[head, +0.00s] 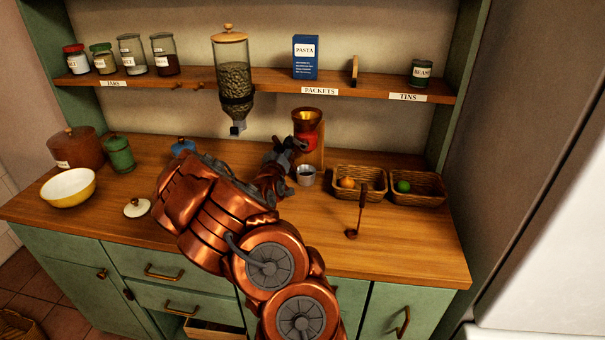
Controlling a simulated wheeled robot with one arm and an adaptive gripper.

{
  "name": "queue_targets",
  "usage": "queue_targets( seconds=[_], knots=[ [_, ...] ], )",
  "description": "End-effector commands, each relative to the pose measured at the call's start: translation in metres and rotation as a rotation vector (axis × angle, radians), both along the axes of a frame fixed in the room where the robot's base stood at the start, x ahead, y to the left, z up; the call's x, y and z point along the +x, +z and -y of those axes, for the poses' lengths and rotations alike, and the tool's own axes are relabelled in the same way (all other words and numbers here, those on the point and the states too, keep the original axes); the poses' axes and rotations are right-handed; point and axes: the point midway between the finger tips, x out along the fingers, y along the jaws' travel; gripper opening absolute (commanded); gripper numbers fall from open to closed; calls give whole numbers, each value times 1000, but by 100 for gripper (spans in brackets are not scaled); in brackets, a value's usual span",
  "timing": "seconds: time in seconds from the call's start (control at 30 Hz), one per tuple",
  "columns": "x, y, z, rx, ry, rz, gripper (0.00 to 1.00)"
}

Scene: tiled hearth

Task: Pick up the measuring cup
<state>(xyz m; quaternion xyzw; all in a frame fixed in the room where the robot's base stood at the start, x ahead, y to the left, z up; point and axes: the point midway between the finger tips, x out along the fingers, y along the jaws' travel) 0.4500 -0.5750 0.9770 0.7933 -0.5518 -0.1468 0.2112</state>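A small grey metal cup (306,177), which looks like the measuring cup, stands upright on the wooden counter in front of the red and brass grinder-like device. My gripper (291,150) is just above and to the left of this cup, beside the red device. A gap seems to lie between the gripper and the cup. The fingers are small, dark and partly merged with the wrist, so I cannot tell whether they are open. My copper arm covers the middle of the counter.
The red and brass device (307,128) stands close behind the gripper. Two wicker baskets (418,199) and a long-handled scoop (352,233) are to the right. A dispenser (235,80) hangs above.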

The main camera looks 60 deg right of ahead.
Motion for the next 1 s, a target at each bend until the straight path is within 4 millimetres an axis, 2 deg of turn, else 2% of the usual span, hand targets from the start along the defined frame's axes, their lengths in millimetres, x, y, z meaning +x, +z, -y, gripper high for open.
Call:
queue_targets(
  seconds=[0.07,0.5,1.0],
  knots=[
    [0,0,0,0,0,0,45],
    [0,0,0,1,1,1,0],
    [0,0,0,1,1,1,0]
  ],
)
